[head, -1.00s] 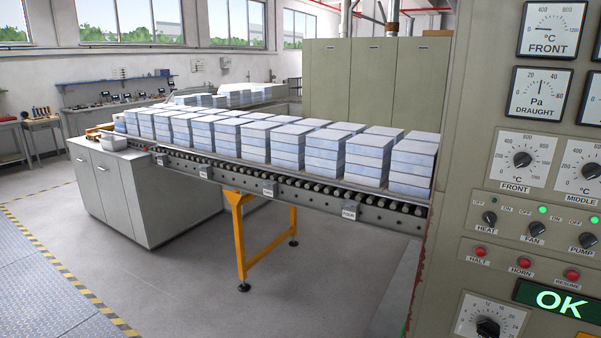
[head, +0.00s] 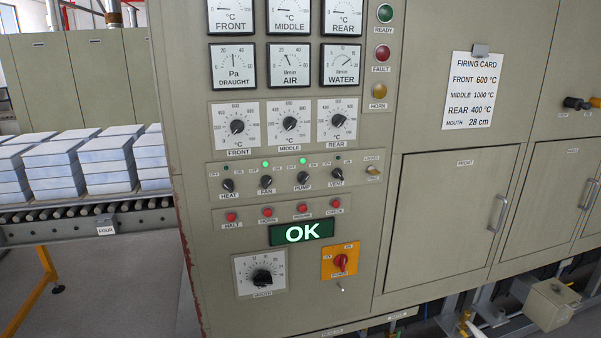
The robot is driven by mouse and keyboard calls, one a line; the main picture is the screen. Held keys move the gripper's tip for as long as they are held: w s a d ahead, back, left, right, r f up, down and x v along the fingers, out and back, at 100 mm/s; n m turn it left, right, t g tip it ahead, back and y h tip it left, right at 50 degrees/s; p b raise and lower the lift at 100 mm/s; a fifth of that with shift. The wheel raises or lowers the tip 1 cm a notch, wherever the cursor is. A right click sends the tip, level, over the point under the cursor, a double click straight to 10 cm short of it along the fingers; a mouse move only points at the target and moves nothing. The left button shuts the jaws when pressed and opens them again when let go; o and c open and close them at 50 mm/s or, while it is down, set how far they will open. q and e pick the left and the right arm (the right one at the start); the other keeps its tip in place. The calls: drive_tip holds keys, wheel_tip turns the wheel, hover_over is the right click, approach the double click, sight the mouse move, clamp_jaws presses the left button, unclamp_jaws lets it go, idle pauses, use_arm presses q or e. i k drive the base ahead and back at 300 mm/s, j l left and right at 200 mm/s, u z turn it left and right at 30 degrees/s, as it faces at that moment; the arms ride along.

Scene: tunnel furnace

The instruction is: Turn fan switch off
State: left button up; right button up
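The fan switch (head: 266,182) is a small black rotary knob in the switch row of the control panel (head: 195,150), between the heat switch (head: 228,185) and the pump switch (head: 303,178). OFF and ON marks flank it above. The green lamp (head: 266,164) above the fan switch is lit. The knob is too small to read its pointer surely. The pump lamp (head: 303,161) is also lit green; the heat and vent lamps look dark. Neither of my grippers is in view.
Red buttons and a green OK display (head: 301,232) lie below, then a mouth dial (head: 262,277) and a red rotary switch (head: 341,263). A roller conveyor (head: 60,229) with stacked blocks stands at left.

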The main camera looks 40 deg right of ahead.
sight(265, 180)
drive_tip(key=z, duration=1.25)
